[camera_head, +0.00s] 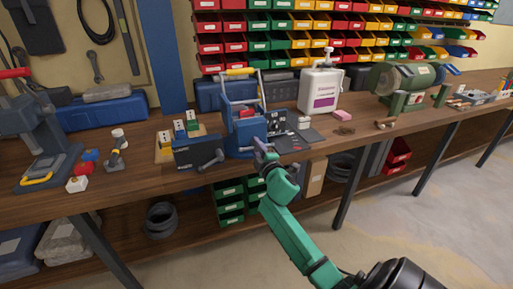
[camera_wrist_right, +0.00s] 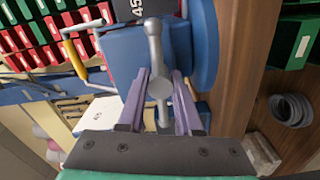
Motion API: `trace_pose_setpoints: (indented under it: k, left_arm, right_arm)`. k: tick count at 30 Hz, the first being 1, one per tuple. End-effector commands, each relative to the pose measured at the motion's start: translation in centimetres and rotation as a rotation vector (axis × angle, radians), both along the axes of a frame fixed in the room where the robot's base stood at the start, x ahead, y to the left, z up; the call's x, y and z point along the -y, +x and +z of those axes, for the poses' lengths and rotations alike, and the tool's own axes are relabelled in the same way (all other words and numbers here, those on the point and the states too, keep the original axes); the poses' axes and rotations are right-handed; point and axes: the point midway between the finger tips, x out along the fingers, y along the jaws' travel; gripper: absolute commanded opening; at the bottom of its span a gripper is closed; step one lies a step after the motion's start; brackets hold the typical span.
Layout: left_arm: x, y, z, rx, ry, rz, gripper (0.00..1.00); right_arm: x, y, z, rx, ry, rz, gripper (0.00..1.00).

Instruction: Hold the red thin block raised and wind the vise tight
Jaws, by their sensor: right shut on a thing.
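A blue vise (camera_head: 240,138) stands near the bench's front edge; its blue body (camera_wrist_right: 195,45) also fills the upper middle of the right wrist view. A small red piece (camera_head: 246,113) shows at the top of the vise, perhaps the red thin block; I cannot tell whether the jaws touch it. My right gripper (camera_head: 262,146) is at the front of the vise. In the right wrist view its purple fingers are shut on the grey vise handle (camera_wrist_right: 154,45), on either side of its round hub. My left gripper is not in view.
A dark blue crank box (camera_head: 195,154) stands just left of the vise. A dark mat (camera_head: 290,143) with small parts and a white pump bottle (camera_head: 320,90) are to its right. A green machine (camera_head: 400,82) stands farther right. The floor in front is clear.

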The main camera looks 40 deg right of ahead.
Motion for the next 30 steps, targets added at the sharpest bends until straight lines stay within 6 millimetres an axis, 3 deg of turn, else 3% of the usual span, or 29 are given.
trace_pose_setpoints:
  k: [11,30]
  left_arm:
    - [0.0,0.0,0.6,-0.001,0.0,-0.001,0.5]
    - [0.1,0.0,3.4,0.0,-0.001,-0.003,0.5]
  right_arm:
    - [-0.1,0.0,0.0,0.046,0.137,0.001,0.0]
    - [0.0,0.0,0.2,0.236,0.69,0.0,0.0]
